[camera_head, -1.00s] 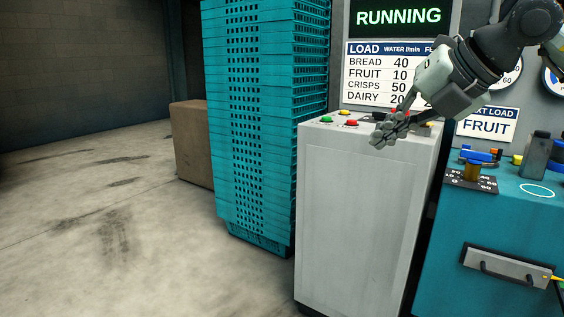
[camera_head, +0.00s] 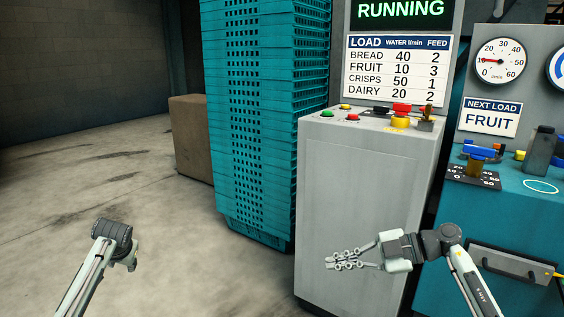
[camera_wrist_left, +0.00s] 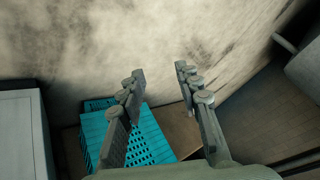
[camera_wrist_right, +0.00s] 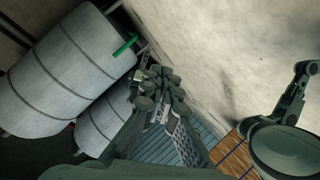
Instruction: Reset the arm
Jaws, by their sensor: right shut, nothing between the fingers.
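My right gripper (camera_head: 330,261) is in front of the grey cabinet's front face in the head view, low and right of centre. Its fingers point left and are shut with nothing held; they also meet in the right wrist view (camera_wrist_right: 162,75). My left arm (camera_head: 108,235) rises from the bottom left in the head view, over the bare floor, with its fingers hidden there. In the left wrist view my left gripper (camera_wrist_left: 159,75) has its fingers apart and empty.
The grey cabinet (camera_head: 350,200) has coloured buttons and a yellow and red knob (camera_head: 401,115) on top. A tall teal crate stack (camera_head: 255,130) stands left of it. A teal machine (camera_head: 500,220) is at right. Floor at left is clear.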

